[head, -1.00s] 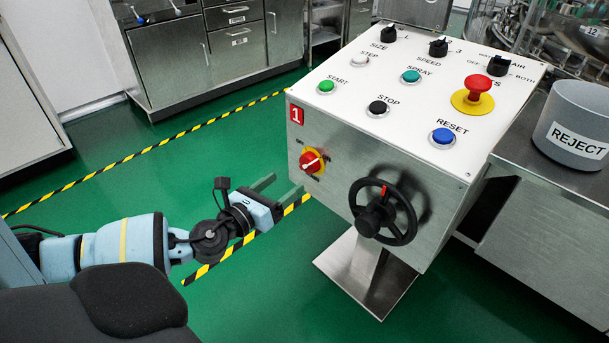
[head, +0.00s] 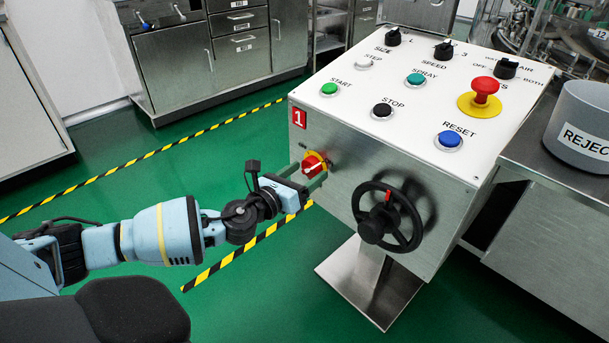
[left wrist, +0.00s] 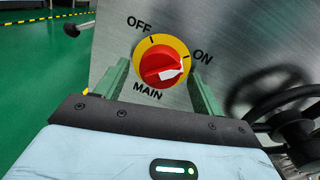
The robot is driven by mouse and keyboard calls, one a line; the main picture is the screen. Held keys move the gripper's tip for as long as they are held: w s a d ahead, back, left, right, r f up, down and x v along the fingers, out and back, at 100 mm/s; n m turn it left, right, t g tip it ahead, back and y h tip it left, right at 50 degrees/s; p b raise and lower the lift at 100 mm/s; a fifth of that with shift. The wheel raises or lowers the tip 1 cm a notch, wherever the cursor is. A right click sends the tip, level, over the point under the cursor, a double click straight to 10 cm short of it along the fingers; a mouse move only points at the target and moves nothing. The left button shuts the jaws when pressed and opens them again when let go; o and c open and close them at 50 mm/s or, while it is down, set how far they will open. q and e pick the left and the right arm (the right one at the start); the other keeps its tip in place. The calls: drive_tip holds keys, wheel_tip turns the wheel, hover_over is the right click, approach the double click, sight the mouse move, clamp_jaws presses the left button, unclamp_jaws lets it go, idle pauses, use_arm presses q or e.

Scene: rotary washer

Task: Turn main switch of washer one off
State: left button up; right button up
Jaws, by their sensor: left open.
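The main switch (head: 314,164) is a red knob on a yellow disc, on the front-left side of the washer's control box marked 1. In the left wrist view the main switch (left wrist: 160,60) has OFF at its upper left, ON at its right and MAIN below. Its white pointer is turned right, roughly towards ON. My left gripper (head: 313,178) is open at the switch. In the left wrist view its green fingers (left wrist: 160,70) stand on either side of the knob, apart from each other. I cannot tell whether they touch it. My right gripper is not in view.
A black handwheel (head: 386,216) sticks out of the box to the right of the switch. The top panel (head: 420,115) carries several buttons and a red emergency stop (head: 481,95). A grey REJECT bin (head: 582,120) stands at right. Green floor (head: 150,185) is clear at left.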

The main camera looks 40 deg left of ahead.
use_arm(q)
drive_tip(key=c, duration=0.9)
drive_tip(key=shift+c, duration=0.4)
